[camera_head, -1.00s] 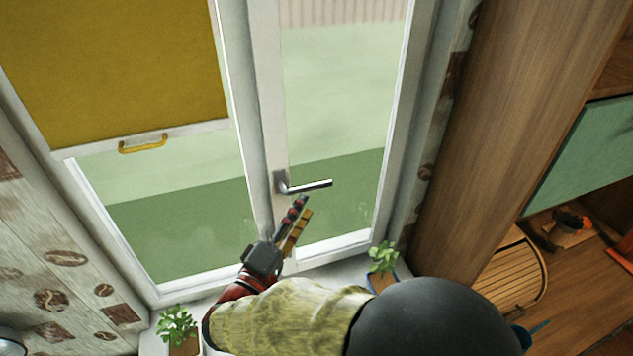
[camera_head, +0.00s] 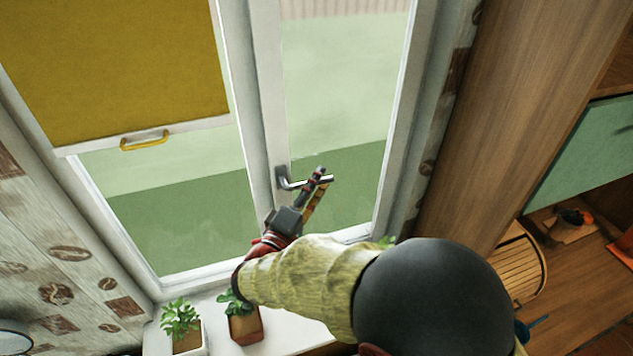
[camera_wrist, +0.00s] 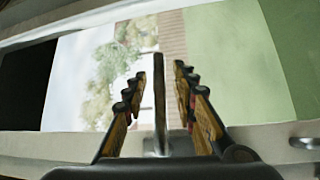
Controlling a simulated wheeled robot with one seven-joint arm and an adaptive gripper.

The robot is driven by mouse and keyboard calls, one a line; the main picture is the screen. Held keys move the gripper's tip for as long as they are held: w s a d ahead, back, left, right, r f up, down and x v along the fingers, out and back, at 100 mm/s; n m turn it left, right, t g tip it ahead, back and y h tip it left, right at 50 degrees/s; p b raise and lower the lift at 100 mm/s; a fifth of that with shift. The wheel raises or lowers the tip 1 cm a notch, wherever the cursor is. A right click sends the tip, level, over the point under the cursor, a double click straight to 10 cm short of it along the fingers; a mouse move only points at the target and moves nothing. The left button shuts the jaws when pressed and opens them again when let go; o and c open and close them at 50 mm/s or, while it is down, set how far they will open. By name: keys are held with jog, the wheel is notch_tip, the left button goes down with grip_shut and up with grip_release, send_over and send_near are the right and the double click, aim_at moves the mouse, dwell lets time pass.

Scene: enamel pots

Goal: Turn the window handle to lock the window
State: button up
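The metal window handle (camera_head: 290,184) is on the upright frame between the two panes and points to the right, roughly level. My gripper (camera_head: 319,181) is at the free end of the handle, its fingers overlapping it in the head view. In the wrist view the handle (camera_wrist: 159,92) stands as a bar between the two fingers of my gripper (camera_wrist: 160,95). The fingers are apart, with a visible gap on each side of the bar. The right pane (camera_head: 345,100) of the window looks closed in its frame.
A yellow blind (camera_head: 115,65) with a yellow pull (camera_head: 145,141) covers much of the left pane. Potted plants (camera_head: 180,320) and (camera_head: 243,322) stand on the white sill (camera_head: 285,325). A wooden cabinet side (camera_head: 505,110) rises to the right.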

jog(key=c, duration=0.6)
grip_shut()
